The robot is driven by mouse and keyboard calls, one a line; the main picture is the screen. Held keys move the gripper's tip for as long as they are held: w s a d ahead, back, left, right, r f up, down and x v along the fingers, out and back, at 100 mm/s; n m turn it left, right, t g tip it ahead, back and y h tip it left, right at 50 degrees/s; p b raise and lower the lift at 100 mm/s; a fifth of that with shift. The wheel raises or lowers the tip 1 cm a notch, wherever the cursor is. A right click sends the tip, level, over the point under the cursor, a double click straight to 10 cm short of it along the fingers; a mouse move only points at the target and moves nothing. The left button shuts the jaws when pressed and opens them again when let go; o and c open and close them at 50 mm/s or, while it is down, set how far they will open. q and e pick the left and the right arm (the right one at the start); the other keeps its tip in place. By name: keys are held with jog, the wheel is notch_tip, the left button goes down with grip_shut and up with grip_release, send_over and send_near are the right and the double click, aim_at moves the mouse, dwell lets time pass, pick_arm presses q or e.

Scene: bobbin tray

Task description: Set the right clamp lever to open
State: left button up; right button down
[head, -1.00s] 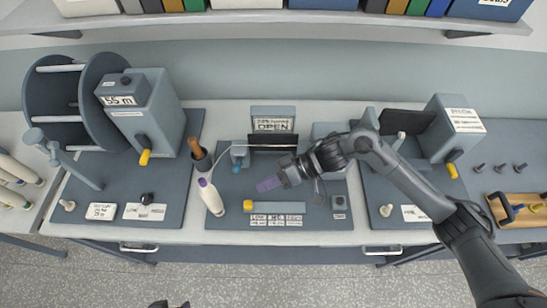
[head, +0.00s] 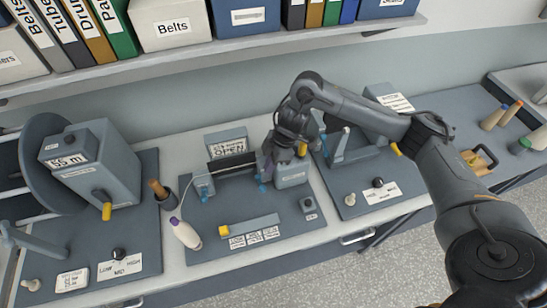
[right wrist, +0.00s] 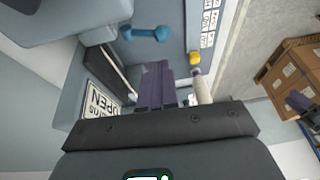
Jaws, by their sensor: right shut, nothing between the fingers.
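The right clamp lever is a blue handle (head: 263,187) at the left side of the grey clamp block (head: 291,176). In the right wrist view the blue lever (right wrist: 146,33) shows near the top, beside a grey cylinder (right wrist: 98,36). My right gripper (head: 267,166) is just above and behind the lever in the head view, its purple fingers shut and empty. In the wrist view the fingers (right wrist: 155,85) are apart from the lever. The OPEN display (head: 230,146) stands behind.
A second blue lever (head: 204,198) is on the left clamp. A white cord runs to a white, purple-tipped tool (head: 185,233). A yellow-ended slider (head: 225,231) lies in front. A reel and grey box (head: 92,165) stand left; the shelf (head: 250,46) overhangs behind.

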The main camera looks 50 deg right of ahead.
aim_at(263, 187)
jog(key=x, duration=0.7)
jog(key=shift+s+d+f+p, duration=0.15)
jog(key=shift+s+f+p, duration=0.15)
jog(key=shift+s+f+t, duration=0.2)
jog(key=shift+s+t, duration=0.05)
jog(key=shift+t, duration=0.05)
